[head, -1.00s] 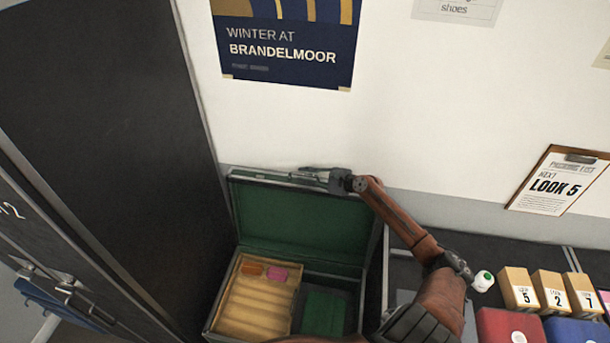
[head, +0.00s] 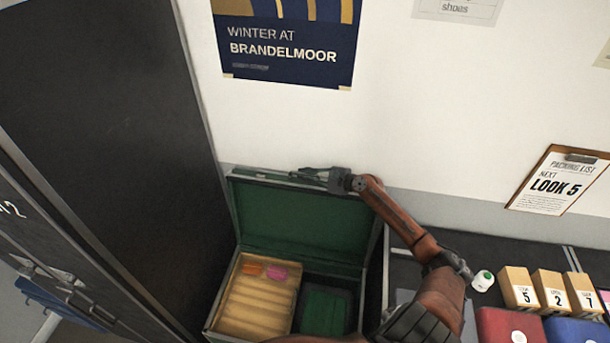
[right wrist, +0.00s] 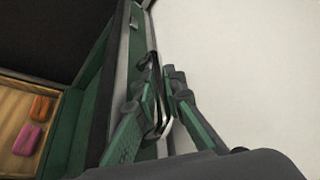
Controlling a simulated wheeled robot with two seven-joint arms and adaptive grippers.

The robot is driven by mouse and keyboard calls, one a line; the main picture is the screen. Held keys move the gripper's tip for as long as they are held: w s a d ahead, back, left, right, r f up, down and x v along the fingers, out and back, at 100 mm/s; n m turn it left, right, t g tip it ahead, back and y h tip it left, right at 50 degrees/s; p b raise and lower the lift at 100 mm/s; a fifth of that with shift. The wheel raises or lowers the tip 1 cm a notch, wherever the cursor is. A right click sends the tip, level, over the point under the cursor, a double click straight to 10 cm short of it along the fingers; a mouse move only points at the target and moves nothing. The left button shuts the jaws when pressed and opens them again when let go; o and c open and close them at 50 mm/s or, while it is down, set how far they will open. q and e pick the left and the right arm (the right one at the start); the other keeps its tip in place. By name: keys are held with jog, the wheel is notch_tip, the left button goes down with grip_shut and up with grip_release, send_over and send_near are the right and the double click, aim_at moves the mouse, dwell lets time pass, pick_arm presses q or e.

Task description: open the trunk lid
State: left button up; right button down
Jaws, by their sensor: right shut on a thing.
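The trunk (head: 209,319) stands at the left of the counter, with its green-lined lid (head: 300,222) raised and leaning back near the wall. My right gripper (head: 312,174) is at the lid's top edge. In the right wrist view, its green-padded fingers (right wrist: 158,88) are shut around a thin metal-edged part that looks like the lid's handle (right wrist: 153,62); the fingers hide some of it. The lid (right wrist: 90,100) also shows there beside the fingers. My left gripper is not in view.
Inside the trunk are a wooden tray (head: 255,306) with an orange and a pink item, and a green item (head: 325,312). A dark cabinet (head: 110,140) stands close on the left. Numbered boxes (head: 519,290) and a small white bottle (head: 483,281) sit on the right.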

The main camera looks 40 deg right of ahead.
jog(key=shift+s+a+p, duration=0.25)
jog(key=shift+a+p, duration=0.1)
jog(key=shift+p, duration=0.1)
jog(key=s+a+n+t+p, duration=0.1)
jog(key=s+a+n+p, duration=0.2)
jog(key=s+a+p, duration=0.4)
jog(key=s+a, duration=0.2)
jog(key=a, duration=0.2)
jog(key=shift+r+h, duration=0.25)
jog(key=shift+h, duration=0.05)
jog(key=c, duration=2.3)
grip_release()
jog(key=shift+r, duration=0.1)
